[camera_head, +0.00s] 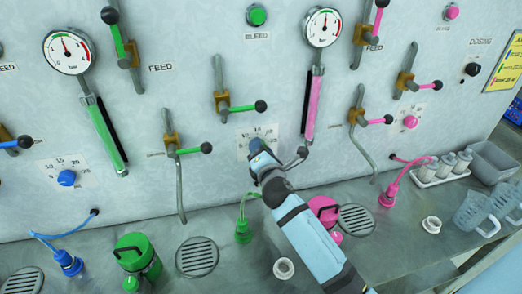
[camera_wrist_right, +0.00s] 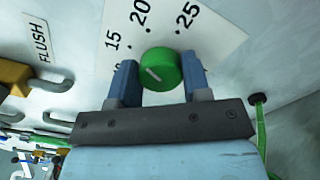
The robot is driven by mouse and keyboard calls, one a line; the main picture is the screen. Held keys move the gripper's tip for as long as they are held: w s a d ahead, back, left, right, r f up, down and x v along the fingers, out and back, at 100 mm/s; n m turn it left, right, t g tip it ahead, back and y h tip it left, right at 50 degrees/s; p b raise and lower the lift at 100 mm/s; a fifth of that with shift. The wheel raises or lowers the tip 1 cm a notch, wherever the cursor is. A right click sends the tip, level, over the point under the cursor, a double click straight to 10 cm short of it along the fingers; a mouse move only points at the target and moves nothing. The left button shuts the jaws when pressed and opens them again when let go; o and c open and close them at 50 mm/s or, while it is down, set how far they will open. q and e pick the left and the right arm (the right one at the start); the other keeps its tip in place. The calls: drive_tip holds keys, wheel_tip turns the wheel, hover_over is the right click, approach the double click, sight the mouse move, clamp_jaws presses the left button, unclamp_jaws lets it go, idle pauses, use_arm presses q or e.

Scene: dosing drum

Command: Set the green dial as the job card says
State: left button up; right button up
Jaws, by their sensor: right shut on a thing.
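The green dial (camera_wrist_right: 165,62) sits on a white scale plate (camera_wrist_right: 208,30) on the panel. The numbers 15, 20 and 25 show around it, and a number at the left is partly hidden. The dial's short white mark slants between upper left and lower right. My right gripper (camera_wrist_right: 159,77) is shut on the dial, one blue finger on each side. In the head view my right gripper (camera_head: 256,146) covers the dial, and part of the plate (camera_head: 268,131) shows. A yellow card (camera_head: 504,66) hangs at the far right, cut by the frame; I cannot read its text.
A green lever (camera_head: 240,108) sits just above the gripper, and a pink gauge tube (camera_head: 313,103) stands to its right. A blue dial (camera_head: 66,178) and a pink dial (camera_head: 410,122) sit on the same panel. Drums, hoses and jugs (camera_head: 473,212) crowd the counter below.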

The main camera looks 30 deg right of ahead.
drive_tip(key=shift+f+m, duration=0.1)
drive_tip(key=shift+m, duration=1.6)
drive_tip(key=o, duration=0.9)
drive_tip(key=shift+o, duration=0.2)
drive_tip(key=b+v, duration=0.3)
drive_tip(key=v, duration=1)
drive_tip(key=shift+s, duration=0.4)
